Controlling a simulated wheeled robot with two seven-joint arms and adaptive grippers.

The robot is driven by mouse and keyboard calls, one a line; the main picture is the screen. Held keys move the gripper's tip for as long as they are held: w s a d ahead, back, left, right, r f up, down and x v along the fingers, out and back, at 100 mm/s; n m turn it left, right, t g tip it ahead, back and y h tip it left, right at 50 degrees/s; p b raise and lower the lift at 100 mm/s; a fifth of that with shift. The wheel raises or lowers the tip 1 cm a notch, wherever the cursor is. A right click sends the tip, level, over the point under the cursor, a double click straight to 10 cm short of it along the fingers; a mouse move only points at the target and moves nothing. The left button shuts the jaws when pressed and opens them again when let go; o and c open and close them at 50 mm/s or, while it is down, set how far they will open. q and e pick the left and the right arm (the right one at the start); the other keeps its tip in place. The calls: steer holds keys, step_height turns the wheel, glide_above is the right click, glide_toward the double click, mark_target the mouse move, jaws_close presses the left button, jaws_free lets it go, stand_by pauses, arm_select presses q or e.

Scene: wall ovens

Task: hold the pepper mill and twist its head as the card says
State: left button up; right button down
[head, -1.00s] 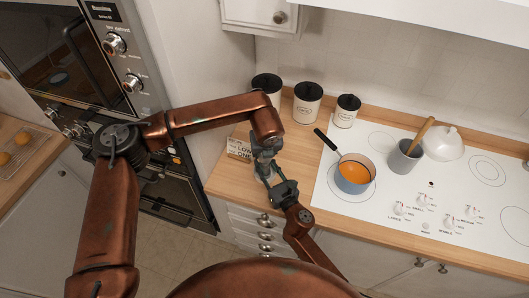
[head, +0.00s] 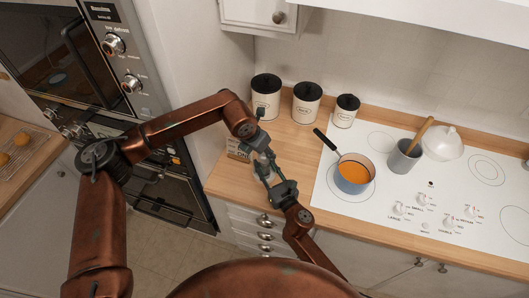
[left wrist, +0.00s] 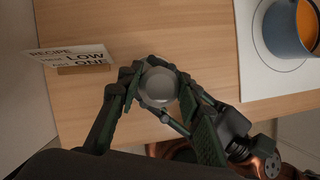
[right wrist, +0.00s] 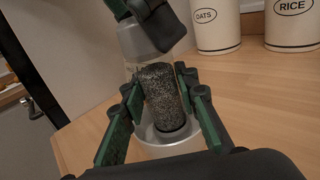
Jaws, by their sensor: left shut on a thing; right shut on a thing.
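The pepper mill stands upright on the wooden counter; the right wrist view shows its clear body full of dark peppercorns (right wrist: 160,95) and a silver base. My right gripper (right wrist: 162,92) is shut around this body; in the head view it (head: 268,168) comes from the front right. The mill's round silver head (left wrist: 158,86) shows from above in the left wrist view. My left gripper (left wrist: 157,88) is shut on the head, above my right gripper.
Several lidded canisters (head: 306,102) stand behind the mill. A blue pan of orange soup (head: 353,176) sits on the white hob (head: 390,218) at the right, beside a utensil pot (head: 404,157). Wall ovens (head: 75,60) are at the left. The counter's front edge is close.

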arm_select(q)
steer(key=shift+m, duration=0.5)
steer(key=o, duration=1.2)
steer(key=shift+c, duration=0.2)
steer(key=v, duration=1.2)
steer(key=shift+a, duration=0.15)
steer(key=shift+w, duration=0.1)
arm_select(e)
steer(key=c, duration=1.4)
jaws_free()
steer(key=shift+c, duration=0.2)
